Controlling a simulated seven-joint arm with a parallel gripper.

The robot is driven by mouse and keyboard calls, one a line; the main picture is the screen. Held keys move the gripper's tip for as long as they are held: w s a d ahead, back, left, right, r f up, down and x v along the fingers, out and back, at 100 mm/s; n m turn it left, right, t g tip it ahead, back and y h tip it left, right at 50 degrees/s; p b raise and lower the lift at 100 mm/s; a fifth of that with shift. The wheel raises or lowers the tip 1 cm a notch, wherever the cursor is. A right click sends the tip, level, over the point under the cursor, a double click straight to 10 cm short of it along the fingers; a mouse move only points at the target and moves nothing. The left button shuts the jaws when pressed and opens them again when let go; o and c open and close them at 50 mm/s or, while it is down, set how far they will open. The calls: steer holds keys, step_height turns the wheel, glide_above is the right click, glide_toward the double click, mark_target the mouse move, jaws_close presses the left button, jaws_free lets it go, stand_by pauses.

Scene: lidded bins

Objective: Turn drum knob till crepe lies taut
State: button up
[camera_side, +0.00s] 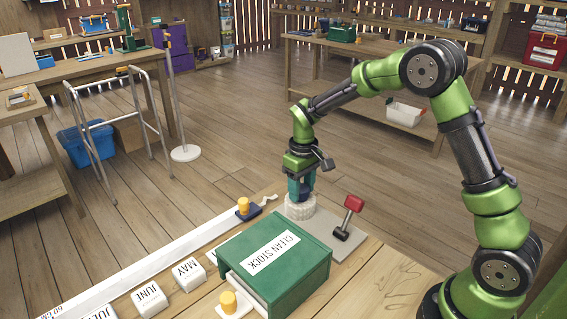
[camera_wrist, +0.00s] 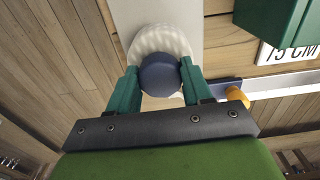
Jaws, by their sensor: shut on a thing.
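The drum (camera_side: 299,207) is a ribbed white cylinder on a grey plate; it also shows in the wrist view (camera_wrist: 160,39). Its round dark blue knob (camera_wrist: 160,75) is on top. My gripper (camera_side: 301,190) points down over the drum, and its green fingers (camera_wrist: 158,70) are closed on both sides of the knob. A short wavy white strip, seemingly the crepe (camera_side: 267,200), runs between the drum and a blue block with a yellow peg (camera_side: 244,208). It looks curled, not flat. The fingers hide part of the drum's near side in the wrist view.
A red-handled lever (camera_side: 352,204) stands right of the drum. A green box marked CLEAN STOCK (camera_side: 308,262), its drawer partly open, sits in front. A long white strip (camera_side: 150,262) and month blocks (camera_side: 188,274) lie left.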

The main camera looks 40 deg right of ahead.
mark_target(301, 188)
steer(key=m, duration=0.5)
steer(key=shift+s+f+m, duration=0.25)
steer(key=shift+m, duration=0.15)
steer(key=m, duration=0.5)
steer(key=shift+a, duration=0.15)
steer(key=shift+w, duration=0.1)
steer(key=o, duration=1)
steer(key=shift+o, duration=0.2)
steer(key=shift+w+r, duration=0.1)
steer(key=shift+r, duration=0.05)
steer(key=shift+r, duration=0.25)
step_height(301, 188, up, 16)
steer(key=shift+r, duration=0.2)
